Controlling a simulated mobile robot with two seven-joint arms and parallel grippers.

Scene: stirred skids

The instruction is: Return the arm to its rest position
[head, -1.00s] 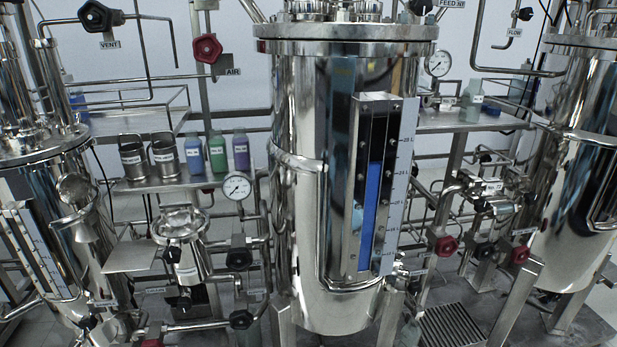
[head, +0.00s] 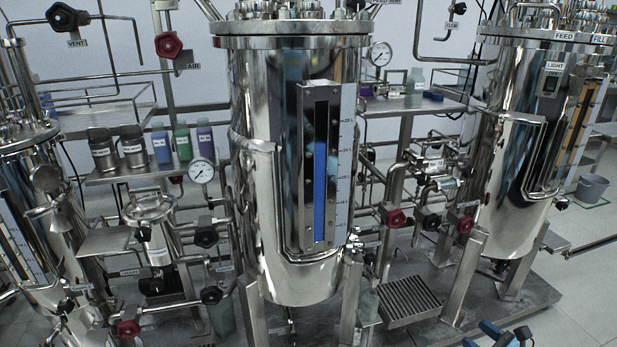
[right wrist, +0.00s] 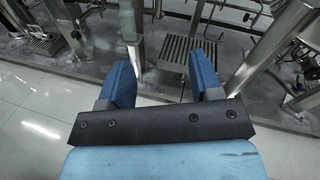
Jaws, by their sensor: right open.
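My right gripper (right wrist: 163,80) shows in the right wrist view with its two blue fingers spread wide and nothing between them. In the head view the tips of my right gripper (head: 505,333) show at the bottom edge, right of the middle, over the floor in front of the skid. It is apart from the tanks and valves. My left gripper is in neither view.
A large steel tank (head: 275,170) with a blue sight gauge (head: 320,190) stands in the middle. Another tank (head: 508,120) stands right, one at the left edge. Red-handled valves (head: 396,218) sit between. A drain grate (head: 408,300) lies low.

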